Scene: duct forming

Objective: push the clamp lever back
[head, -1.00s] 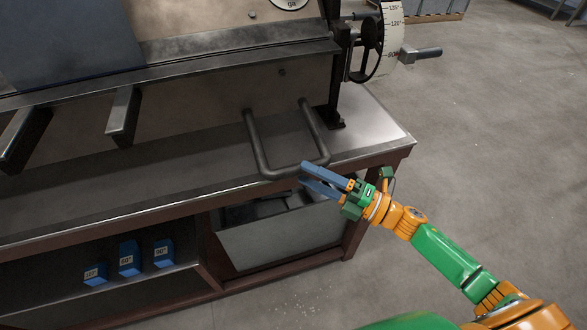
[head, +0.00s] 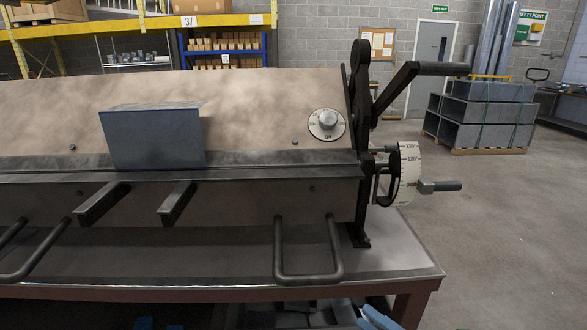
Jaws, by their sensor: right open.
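The clamp lever (head: 398,88) is a black arm at the right end of the folding machine. It rises from a dark upright and bends to the right, ending in a horizontal grip. The rest of my right arm is out of frame. My left gripper is not in view. A blue-grey metal sheet (head: 155,138) stands at the clamping bar (head: 250,158).
A white angle dial (head: 409,170) and a side handle (head: 440,186) stick out below the lever. A round knob (head: 326,124) is on the machine's face. The bench edge (head: 220,292) lies in front. Floor to the right is clear up to stacked ducts (head: 480,115).

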